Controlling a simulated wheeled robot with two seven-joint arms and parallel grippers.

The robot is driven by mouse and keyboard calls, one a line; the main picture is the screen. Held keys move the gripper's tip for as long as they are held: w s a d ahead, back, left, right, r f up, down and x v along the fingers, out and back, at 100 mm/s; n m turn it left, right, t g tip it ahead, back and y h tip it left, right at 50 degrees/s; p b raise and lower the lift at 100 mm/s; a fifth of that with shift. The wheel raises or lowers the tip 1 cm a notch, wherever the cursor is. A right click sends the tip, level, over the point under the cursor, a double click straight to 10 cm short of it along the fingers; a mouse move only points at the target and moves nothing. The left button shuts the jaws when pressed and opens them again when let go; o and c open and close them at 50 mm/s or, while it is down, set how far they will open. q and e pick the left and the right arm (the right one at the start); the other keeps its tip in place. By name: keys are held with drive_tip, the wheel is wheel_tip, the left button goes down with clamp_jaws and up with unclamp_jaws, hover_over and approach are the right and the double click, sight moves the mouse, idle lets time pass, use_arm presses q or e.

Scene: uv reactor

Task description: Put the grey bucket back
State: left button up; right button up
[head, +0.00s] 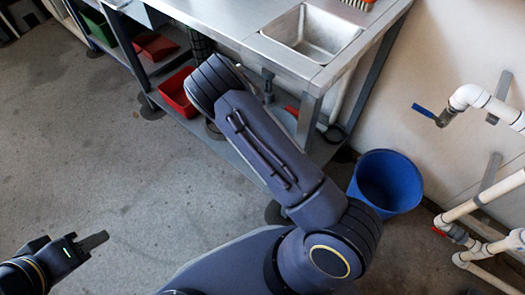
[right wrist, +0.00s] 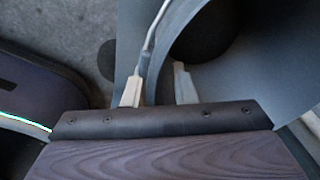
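In the right wrist view a grey bucket (right wrist: 245,85) fills much of the right side, with its dark round inside showing. My right gripper (right wrist: 158,78) is at its rim. One pale finger is at the light rim edge, and the other shows against the bucket's inner side. The fingers are apart with the rim line between them; I cannot tell if they press on it. In the head view my right arm covers the right gripper and the bucket. My left gripper (head: 93,242) is at the lower left, seen edge-on, over bare floor and apart from everything.
A steel sink table (head: 250,30) with a lower shelf stands at the top. A red bin (head: 178,95) is on the shelf. A blue bucket (head: 388,182) stands on the floor near white wall pipes (head: 483,100). The floor at left is clear.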

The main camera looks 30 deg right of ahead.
wheel_tip(320, 180, up, 11)
drive_tip(key=a+p, duration=0.1)
drive_tip(key=p, duration=0.3)
drive_tip(key=shift+a, duration=0.3)
